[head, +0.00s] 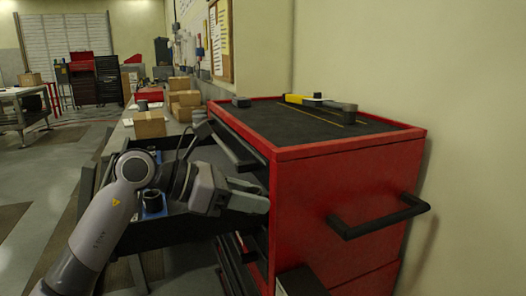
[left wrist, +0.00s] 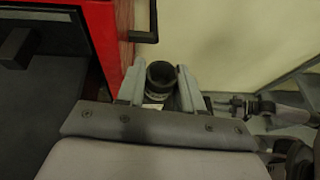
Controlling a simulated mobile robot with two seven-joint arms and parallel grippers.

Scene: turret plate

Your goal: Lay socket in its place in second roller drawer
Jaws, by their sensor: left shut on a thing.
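My left gripper (head: 262,196) is beside the front of the red roller cabinet (head: 345,190), above the right part of the pulled-out dark drawer (head: 170,235). In the left wrist view the left gripper (left wrist: 160,80) is shut on a dark round socket (left wrist: 160,72), its open end facing the camera. The socket cannot be made out in the head view. The red cabinet (left wrist: 98,30) and a dark surface, likely the drawer, lie left of the fingers there. My arm hides much of the drawer's inside.
A blue and dark item (head: 153,202) shows in the drawer behind my arm. A yellow and black tool (head: 318,101) lies on the cabinet's top. A black side handle (head: 380,217) sticks out at the right. Cardboard boxes (head: 150,124) stand on a bench behind.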

